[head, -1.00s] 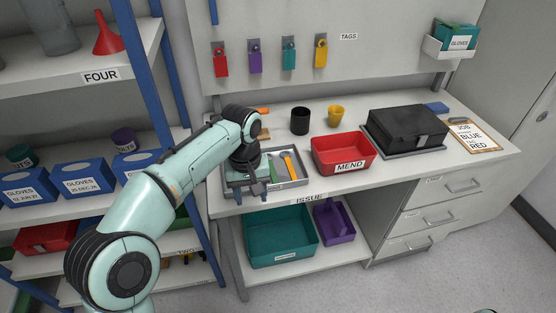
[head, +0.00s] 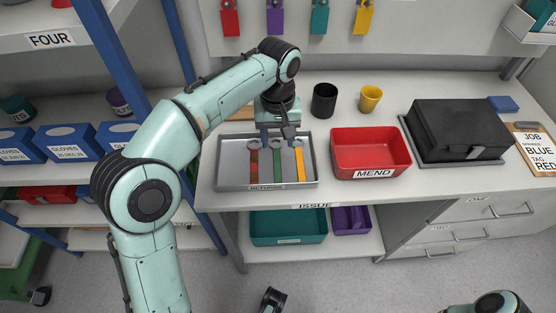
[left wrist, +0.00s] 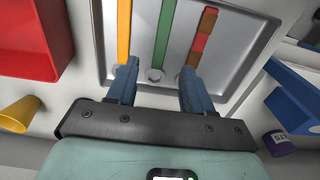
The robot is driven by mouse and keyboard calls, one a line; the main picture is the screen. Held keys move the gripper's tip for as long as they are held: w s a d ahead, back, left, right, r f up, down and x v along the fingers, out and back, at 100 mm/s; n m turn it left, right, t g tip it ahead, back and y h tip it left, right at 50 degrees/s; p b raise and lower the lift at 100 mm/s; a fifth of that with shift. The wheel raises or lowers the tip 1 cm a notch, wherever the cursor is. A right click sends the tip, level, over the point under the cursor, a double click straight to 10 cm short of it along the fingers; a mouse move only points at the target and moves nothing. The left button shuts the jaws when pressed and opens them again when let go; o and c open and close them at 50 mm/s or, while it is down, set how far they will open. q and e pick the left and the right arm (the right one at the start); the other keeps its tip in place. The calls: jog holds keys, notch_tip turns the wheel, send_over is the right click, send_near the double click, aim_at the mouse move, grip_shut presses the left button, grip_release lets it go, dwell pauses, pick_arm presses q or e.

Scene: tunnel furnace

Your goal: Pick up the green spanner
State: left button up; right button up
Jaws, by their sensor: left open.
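The green spanner (head: 277,167) lies in a shallow grey metal tray (head: 226,182) on the bench, between a red spanner (head: 254,167) and a yellow spanner (head: 299,163). Its round end points to the back of the bench. My left gripper (head: 277,138) is over the tray's back edge. In the left wrist view my left gripper (left wrist: 158,82) is open and empty, its blue fingers apart on either side of the green spanner's (left wrist: 164,38) ring end. I cannot tell its height above the spanner. A dark part at the head view's bottom edge may be my right gripper (head: 272,299).
A red MEND bin (head: 372,173) stands right of the tray. A black cup (head: 324,100) and a yellow cup (head: 370,98) stand behind, with a black case (head: 458,130) further right. A blue shelf post (head: 190,120) stands left of the bench.

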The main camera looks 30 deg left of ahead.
aim_at(277, 159)
pick_arm(q)
jog(key=f, duration=0.2)
jog(key=f+b, duration=0.1)
jog(key=f, duration=0.2)
jog(key=f+b, duration=0.1)
jog(key=f, duration=0.1)
jog(key=shift+w+a+f, duration=0.2)
jog(key=shift+a+f, duration=0.05)
jog(key=shift+f, duration=0.1)
pick_arm(e)
jog(key=shift+w+f, duration=0.3)
jog(key=shift+f, duration=0.2)
jog(key=shift+w+f, duration=0.25)
jog(key=shift+f, duration=0.2)
pick_arm(q)
jog(key=shift+c, duration=0.3)
jog(key=shift+r, duration=0.1)
grip_shut()
